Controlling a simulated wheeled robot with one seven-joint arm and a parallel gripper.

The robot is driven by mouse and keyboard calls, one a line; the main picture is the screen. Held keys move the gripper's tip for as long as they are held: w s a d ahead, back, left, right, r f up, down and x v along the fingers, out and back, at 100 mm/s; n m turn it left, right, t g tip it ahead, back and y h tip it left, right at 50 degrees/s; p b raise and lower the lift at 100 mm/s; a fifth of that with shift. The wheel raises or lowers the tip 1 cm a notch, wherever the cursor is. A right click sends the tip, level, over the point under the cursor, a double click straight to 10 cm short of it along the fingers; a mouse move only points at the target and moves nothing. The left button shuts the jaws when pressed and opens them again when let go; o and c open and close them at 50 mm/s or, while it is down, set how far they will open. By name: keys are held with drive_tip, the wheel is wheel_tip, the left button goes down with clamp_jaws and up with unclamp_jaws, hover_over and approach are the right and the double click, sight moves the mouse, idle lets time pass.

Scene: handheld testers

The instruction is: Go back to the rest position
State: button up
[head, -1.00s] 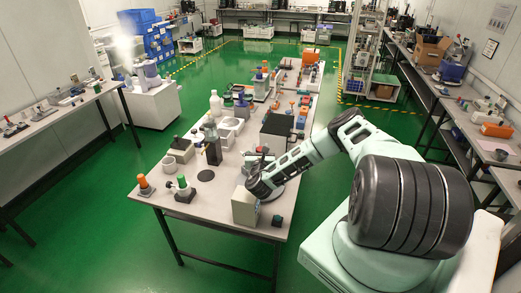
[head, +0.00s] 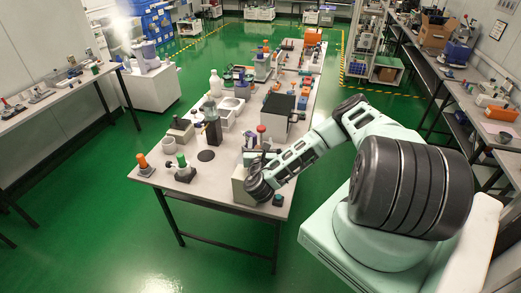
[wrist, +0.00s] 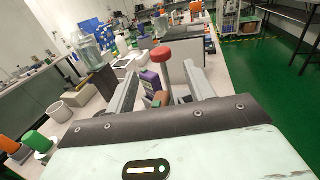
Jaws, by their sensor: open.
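My gripper (wrist: 163,88) is open, its two grey fingers spread apart in the wrist view. A purple handheld device (wrist: 151,82) with a yellow patch and a red-capped item (wrist: 162,56) show between and beyond the fingers. I cannot tell whether anything touches them. In the head view my arm reaches left over the near end of the long table (head: 225,190). My wrist hides most of the gripper there, beside a pale grey box (head: 240,187).
Orange-topped (head: 143,163) and green-topped (head: 183,168) pieces stand at the table's near left corner. A grey cup (wrist: 60,111), a clear bottle (wrist: 88,50) and a dark box (head: 274,113) stand close by. Side benches line both walls. The green floor (head: 120,235) is open at front left.

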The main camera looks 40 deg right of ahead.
drive_tip(key=shift+v, duration=1.05)
